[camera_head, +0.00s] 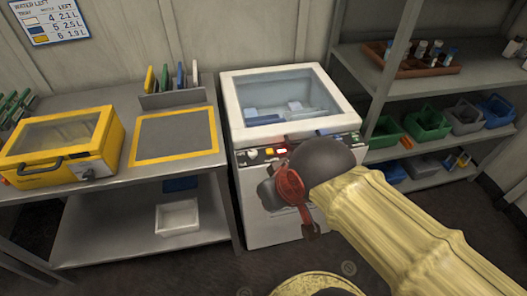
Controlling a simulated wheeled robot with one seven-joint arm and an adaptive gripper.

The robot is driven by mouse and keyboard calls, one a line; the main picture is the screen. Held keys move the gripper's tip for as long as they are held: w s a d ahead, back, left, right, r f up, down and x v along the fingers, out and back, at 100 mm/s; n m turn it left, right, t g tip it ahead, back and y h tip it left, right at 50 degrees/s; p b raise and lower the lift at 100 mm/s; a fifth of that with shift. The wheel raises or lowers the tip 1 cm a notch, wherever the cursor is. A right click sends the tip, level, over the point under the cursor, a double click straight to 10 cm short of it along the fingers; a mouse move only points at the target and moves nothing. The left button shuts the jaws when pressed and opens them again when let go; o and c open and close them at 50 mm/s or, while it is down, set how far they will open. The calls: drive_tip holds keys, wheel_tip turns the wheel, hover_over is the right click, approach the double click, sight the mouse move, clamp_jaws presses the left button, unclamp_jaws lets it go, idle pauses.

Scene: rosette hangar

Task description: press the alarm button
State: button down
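A white machine (243,126) with a clear lid stands in the middle. Its front panel carries small buttons or lamps: a yellow one (268,152), a bright red one (282,151) and pale ones to the left. I cannot tell which of them, if any, is the alarm button; no label is readable. My gripper (309,231), red and grey, is in front of the machine, below the panel and apart from the buttons as far as I can see. Its fingers point down and are too small to tell open from shut. My arm hides the panel's right part.
A bench at left holds a yellow case (60,150), a yellow-edged mat (173,137) and a rack of coloured boards (172,98). A white bin (177,217) sits below. Shelves at right hold green bins (427,122) and a bottle tray (412,62). Floor before the machine is partly clear.

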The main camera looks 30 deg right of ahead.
drive_tip(key=w+d+r+n+t+h+p, duration=0.1)
drive_tip(key=w+d+r+n+p, duration=0.15)
drive_tip(key=w+d, duration=0.45)
drive_tip(key=w+d+r+n+t+h+p, duration=0.2)
drive_tip(key=w+d+p, duration=0.25)
drive_tip(key=w, duration=0.55)
drive_tip(key=w+d+r+n+t+h+p, duration=0.1)
drive_tip(key=w+d+r+n+p, duration=0.15)
drive_tip(key=w+d, duration=0.5)
drive_tip(key=w+f+n+y+p, duration=0.3)
drive_tip(key=w+f+p, duration=0.1)
drive_tip(key=w+f, duration=0.1)
drive_tip(key=s+a+f+n+y+p, duration=0.1)
drive_tip(key=f+n+y, duration=0.1)
drive_tip(key=f, duration=0.2)
drive_tip(key=s+a+f+n+g+y+p, duration=0.1)
drive_tip(key=a+f+n+y, duration=0.1)
drive_tip(key=f+y, duration=0.1)
drive_tip(key=shift+s+f, duration=0.2)
drive_tip(key=shift+f, duration=0.7)
